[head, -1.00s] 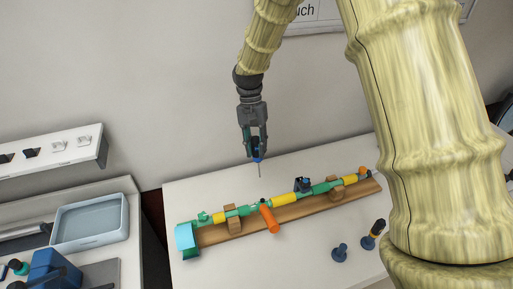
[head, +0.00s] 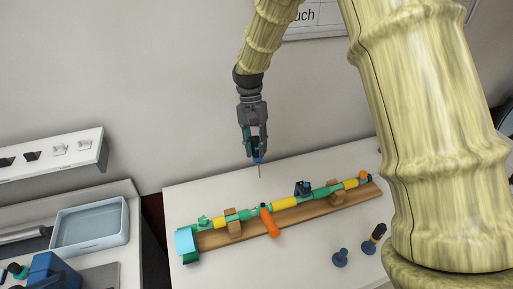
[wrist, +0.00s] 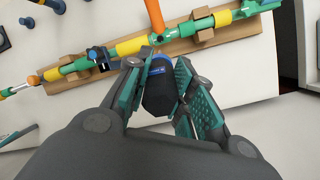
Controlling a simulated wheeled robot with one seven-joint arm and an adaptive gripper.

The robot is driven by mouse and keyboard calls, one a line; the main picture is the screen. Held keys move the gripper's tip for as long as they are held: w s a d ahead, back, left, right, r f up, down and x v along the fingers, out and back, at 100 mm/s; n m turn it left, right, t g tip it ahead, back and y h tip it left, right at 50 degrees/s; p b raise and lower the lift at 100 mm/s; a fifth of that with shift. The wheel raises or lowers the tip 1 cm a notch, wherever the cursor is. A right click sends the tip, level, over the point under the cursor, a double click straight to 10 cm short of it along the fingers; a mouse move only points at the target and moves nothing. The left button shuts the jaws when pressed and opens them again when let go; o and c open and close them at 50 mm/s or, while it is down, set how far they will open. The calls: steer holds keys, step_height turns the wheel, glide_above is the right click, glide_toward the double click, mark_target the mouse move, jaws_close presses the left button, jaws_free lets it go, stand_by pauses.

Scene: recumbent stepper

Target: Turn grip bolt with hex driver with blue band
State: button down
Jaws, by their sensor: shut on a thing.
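My gripper (head: 257,152) is shut on the hex driver with the blue band (head: 258,160), whose thin shaft points down above the back of the table. In the wrist view my gripper (wrist: 160,95) holds the driver's dark handle (wrist: 159,95) between its green pads, with the blue band (wrist: 161,71) at the far end. The green and yellow bar assembly (head: 285,203) lies below on a wooden base (head: 220,237), with an orange handle (head: 269,222) sticking out. The driver tip is apart from the assembly. I cannot make out the grip bolt.
A blue stand (head: 340,257) and another holding a dark-handled tool with an orange part (head: 377,234) are at the table's right front. A blue-grey tray (head: 90,230) and a white rack (head: 55,152) are on the left.

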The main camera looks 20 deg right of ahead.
mark_target(256, 137)
steer(key=shift+v, duration=2)
stand_by(0.9)
steer(key=shift+s, duration=0.15)
